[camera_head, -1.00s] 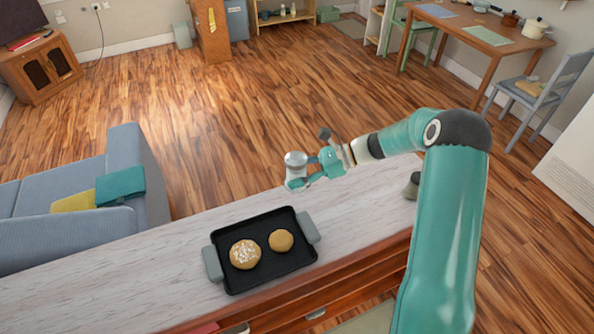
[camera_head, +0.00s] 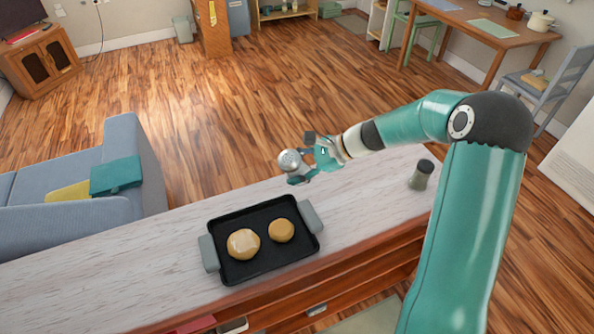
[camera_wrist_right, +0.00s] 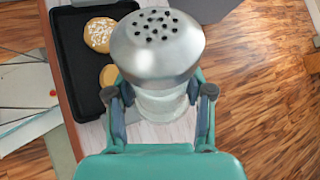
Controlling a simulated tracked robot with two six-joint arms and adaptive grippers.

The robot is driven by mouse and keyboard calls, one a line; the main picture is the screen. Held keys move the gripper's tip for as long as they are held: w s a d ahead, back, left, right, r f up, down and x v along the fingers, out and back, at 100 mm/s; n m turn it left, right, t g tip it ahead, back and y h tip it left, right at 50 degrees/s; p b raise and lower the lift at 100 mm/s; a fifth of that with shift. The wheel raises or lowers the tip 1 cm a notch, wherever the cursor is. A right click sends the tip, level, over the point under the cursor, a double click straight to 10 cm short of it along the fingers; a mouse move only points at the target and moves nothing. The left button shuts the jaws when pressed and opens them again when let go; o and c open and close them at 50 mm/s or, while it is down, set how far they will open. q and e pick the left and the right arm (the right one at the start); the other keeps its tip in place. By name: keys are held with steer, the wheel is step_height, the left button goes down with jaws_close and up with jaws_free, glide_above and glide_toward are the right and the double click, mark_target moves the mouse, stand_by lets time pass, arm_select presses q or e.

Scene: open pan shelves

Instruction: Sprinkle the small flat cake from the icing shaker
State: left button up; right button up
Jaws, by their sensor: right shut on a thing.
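My right gripper (camera_head: 318,168) is shut on the icing shaker (camera_head: 291,162), which has a silver cap with dark holes. In the right wrist view the cap (camera_wrist_right: 157,40) faces the camera above a pale body (camera_wrist_right: 160,103) between the fingers. The shaker is over the counter, up-picture of the small cake (camera_head: 281,231); its exact height and tilt are unclear. The small cake is plain golden. It lies right of a larger cake (camera_head: 243,243) on a black tray (camera_head: 258,271). White bits show on the larger cake in the wrist view (camera_wrist_right: 100,33). My left gripper is out of view.
The tray has grey handles and sits on a pale wood-grain counter (camera_head: 160,250). A dark-capped jar (camera_head: 422,175) stands on the counter to the right. A blue sofa (camera_head: 135,165) is beyond the counter at left. The counter is clear on the tray's left.

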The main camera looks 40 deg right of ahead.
step_height(320, 180, down, 6)
steer(key=a+n+t+h+b, duration=0.1)
steer(key=n+t+h+b, duration=0.3)
steer(key=h+b, duration=0.8)
steer(key=n, duration=0.2)
steer(key=shift+s+a+n, duration=0.25)
steer(key=shift+a+n, duration=0.15)
steer(key=shift+d, duration=0.15)
steer(key=shift+s+d+b, duration=0.2)
steer(key=shift+d+b, duration=0.2)
steer(key=shift+d, duration=0.05)
steer(key=shift+w+a+p, duration=0.25)
steer(key=shift+a+p, duration=0.05)
steer(key=shift+a, duration=0.95)
